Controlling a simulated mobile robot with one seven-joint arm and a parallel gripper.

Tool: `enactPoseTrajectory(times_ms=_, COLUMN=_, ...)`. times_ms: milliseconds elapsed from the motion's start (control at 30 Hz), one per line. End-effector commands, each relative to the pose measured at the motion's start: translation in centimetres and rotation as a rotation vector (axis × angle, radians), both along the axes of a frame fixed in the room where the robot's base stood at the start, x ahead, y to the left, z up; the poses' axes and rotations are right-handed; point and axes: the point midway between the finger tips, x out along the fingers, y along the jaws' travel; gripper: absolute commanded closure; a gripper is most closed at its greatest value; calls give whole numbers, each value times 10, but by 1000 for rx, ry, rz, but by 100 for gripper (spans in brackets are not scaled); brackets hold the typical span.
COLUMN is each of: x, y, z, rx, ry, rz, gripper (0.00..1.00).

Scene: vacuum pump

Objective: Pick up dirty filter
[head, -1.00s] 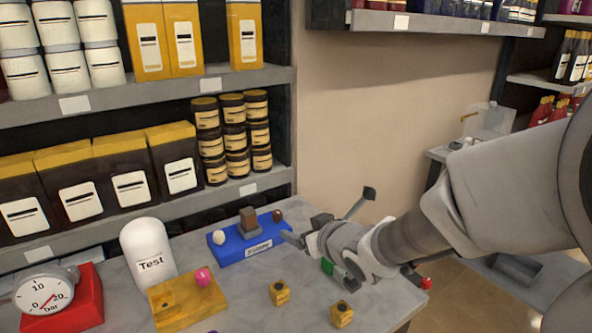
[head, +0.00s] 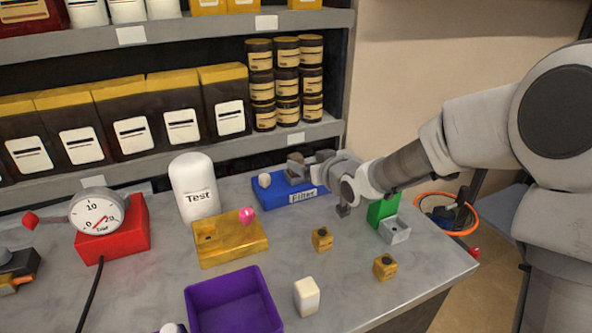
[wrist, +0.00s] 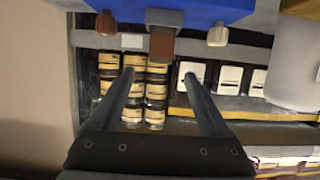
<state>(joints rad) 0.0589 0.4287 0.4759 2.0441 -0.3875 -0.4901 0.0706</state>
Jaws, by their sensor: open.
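The dirty filter, a brown block (wrist: 162,45), stands in a grey holder (wrist: 165,17) on the blue base (head: 268,198) labelled "Filter". In the wrist view, which looks upside down, it shows between and just beyond the fingertips of my gripper (wrist: 158,76). The fingers are apart with nothing between them, and I see no contact with the block. In the head view my gripper is over the right part of the blue base and hides most of the block. The blue base also shows along the top of the wrist view (wrist: 205,8).
A white block (head: 306,297) and a purple bin (head: 232,300) stand at the front. A yellow tray (head: 230,240), a white "Test" cylinder (head: 194,190) and a red gauge base (head: 125,232) are left. A green part (head: 382,208) is right. Shelves with jars (head: 287,80) stand behind.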

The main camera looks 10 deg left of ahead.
Motion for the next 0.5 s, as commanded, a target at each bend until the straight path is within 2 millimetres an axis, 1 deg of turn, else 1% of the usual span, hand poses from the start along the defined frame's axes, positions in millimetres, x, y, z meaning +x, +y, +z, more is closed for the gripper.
enactPoseTrajectory(times_ms=133, x=9, y=8, z=-9, rx=1, ry=0, rz=2, gripper=20)
enactPoseTrajectory(times_ms=267, x=24, y=20, z=-20, rx=1, ry=2, rz=2, gripper=20)
enactPoseTrajectory(times_ms=400, x=35, y=28, z=-22, rx=0, ry=0, rz=1, gripper=20)
enactPoseTrajectory(times_ms=500, x=38, y=29, z=-23, rx=0, ry=0, rz=0, gripper=20)
